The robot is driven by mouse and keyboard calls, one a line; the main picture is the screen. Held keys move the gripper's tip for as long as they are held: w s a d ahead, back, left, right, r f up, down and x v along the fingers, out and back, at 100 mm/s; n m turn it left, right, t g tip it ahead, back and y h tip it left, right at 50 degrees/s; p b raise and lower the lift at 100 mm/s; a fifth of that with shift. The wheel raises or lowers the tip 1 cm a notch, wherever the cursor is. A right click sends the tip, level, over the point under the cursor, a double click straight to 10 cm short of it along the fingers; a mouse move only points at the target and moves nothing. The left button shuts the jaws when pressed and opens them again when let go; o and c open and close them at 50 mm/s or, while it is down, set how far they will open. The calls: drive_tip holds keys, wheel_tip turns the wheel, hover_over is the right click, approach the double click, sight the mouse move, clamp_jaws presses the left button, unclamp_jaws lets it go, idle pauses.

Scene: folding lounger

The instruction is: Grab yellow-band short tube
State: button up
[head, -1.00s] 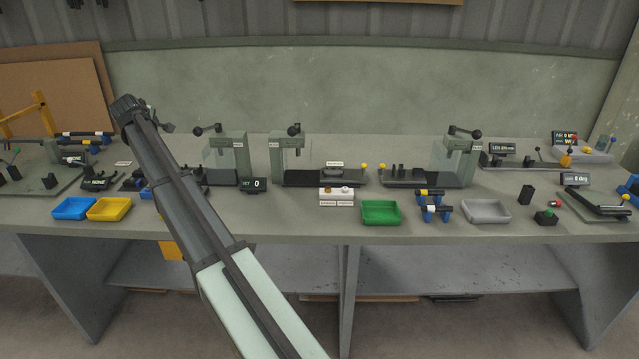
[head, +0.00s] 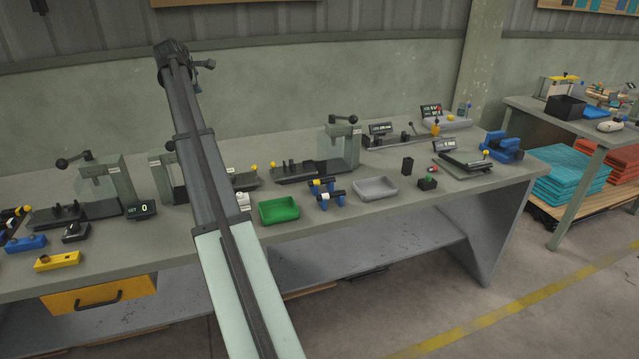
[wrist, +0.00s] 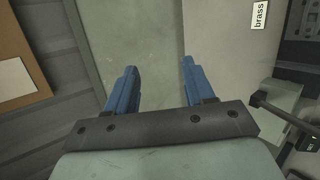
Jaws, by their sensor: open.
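A dark short tube with a yellow band (head: 321,184) lies across a blue holder (head: 324,203) on the bench, right of the green tray. A second dark tube with a pale band (head: 331,196) lies in front of it. My gripper (wrist: 158,80) is open and empty in the wrist view, its two blue fingers spread apart in front of a wall and bench surface. In the head view my arm's end (head: 178,50) is raised high at upper left, well away from the tubes. No tube shows in the wrist view.
A green tray (head: 279,210) stands left of the holder and a grey tray (head: 376,189) right of it. A press with a lever (head: 338,140) stands behind. Clear bench lies in front of the trays. Another table (head: 590,125) stands at far right.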

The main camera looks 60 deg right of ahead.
drive_tip(key=s+d+r+g, duration=0.2)
drive_tip(key=s+d, duration=0.8)
drive_tip(key=s, duration=0.4)
drive_tip(key=s+d+r+g, duration=0.2)
drive_tip(key=s+d, duration=0.8)
drive_tip(key=s, duration=0.3)
drive_tip(key=g+y, duration=0.5)
drive_tip(key=y, duration=0.1)
approach(321, 180)
drive_tip(key=shift+s+d+f+n, duration=0.1)
drive_tip(key=shift+d+f+n, duration=0.15)
drive_tip(key=shift+f, duration=0.3)
drive_tip(key=shift+s+d+f+n, duration=0.15)
drive_tip(key=shift+d+f, duration=0.1)
drive_tip(key=shift+f, duration=0.25)
drive_tip(key=shift+x, duration=3.2)
